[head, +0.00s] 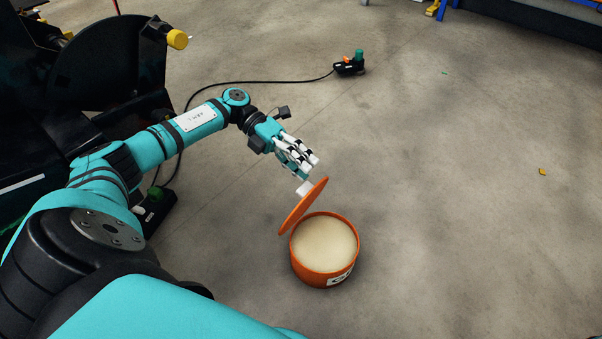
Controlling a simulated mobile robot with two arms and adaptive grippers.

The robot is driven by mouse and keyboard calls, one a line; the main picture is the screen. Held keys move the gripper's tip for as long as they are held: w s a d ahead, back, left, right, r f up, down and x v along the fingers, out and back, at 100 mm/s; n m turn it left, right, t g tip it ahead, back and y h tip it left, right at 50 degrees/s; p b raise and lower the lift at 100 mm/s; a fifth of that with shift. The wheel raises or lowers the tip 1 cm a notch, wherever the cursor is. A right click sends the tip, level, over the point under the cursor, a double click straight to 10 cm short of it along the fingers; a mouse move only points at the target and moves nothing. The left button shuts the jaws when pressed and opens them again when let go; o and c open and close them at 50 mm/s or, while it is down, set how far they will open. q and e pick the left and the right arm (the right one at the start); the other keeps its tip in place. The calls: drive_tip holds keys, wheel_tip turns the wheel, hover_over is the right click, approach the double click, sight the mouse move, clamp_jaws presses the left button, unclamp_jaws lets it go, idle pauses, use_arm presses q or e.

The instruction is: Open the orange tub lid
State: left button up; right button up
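The orange tub (325,277) stands upright on the concrete floor, with pale, cream-coloured contents and a black-and-white label low on its front. Its orange lid (301,208) stands tilted up steeply at the tub's left rim, so the tub's mouth is uncovered. A small white piece (305,188) shows at the lid's upper left side. My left gripper (303,169), with white and dark fingers, is just above the lid's upper edge. The fingers look extended, but whether they touch or grasp the white piece is unclear. My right gripper is not in view.
A black cable (262,82) runs across the floor to a small black device (349,68) with a green top. Dark machinery (85,75) stands at the left. The floor right of the tub is mostly clear, with a small yellow scrap (542,171).

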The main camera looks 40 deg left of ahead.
use_arm(q)
drive_tip(key=shift+s+r, duration=0.1)
drive_tip(key=shift+r, duration=1.55)
